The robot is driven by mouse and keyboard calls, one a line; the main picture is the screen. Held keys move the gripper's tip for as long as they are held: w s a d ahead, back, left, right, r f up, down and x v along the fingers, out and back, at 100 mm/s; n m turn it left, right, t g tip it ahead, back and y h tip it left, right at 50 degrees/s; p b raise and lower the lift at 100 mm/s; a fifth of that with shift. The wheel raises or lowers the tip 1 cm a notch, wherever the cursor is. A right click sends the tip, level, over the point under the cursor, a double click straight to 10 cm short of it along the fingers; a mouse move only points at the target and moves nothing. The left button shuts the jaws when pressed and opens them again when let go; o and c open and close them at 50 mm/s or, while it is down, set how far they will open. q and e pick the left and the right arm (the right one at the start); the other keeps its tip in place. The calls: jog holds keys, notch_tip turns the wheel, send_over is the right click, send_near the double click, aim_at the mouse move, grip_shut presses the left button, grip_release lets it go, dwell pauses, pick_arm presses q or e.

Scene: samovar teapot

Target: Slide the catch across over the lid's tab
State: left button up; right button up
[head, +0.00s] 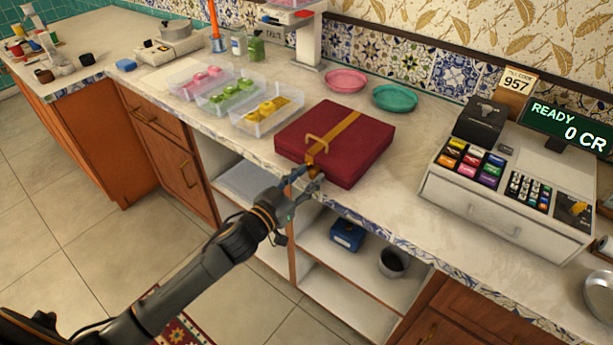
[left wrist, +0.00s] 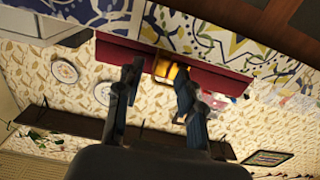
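A dark red box (head: 345,146) with a gold strap (head: 337,135) and a gold handle (head: 317,143) on its lid sits on the counter. Its gold catch (head: 312,171) is at the front face, partly hidden by my left gripper (head: 306,180). In the left wrist view the gold catch (left wrist: 172,72) shows between the spread fingers of the left gripper (left wrist: 158,72), closer to the right finger. I cannot tell whether that finger touches it. The lid's tab cannot be told apart from the catch. My right gripper is not in view.
Clear trays of pink, green and yellow items (head: 266,106) stand left of the box. A pink plate (head: 346,80) and a green plate (head: 394,97) lie behind it. A cash register (head: 484,208) stands to the right. Open shelves (head: 340,290) lie below the counter edge.

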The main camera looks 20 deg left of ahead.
pick_arm(q)
grip_shut()
jog(key=shift+w, duration=0.1)
jog(key=a, duration=0.1)
jog(key=w+a, duration=0.1)
jog(key=a, duration=0.1)
jog(key=shift+a+p, duration=0.1)
jog(key=shift+p, duration=0.25)
grip_release()
jog(key=shift+a, duration=0.1)
jog(key=shift+s, duration=0.3)
jog(key=v, duration=1.1)
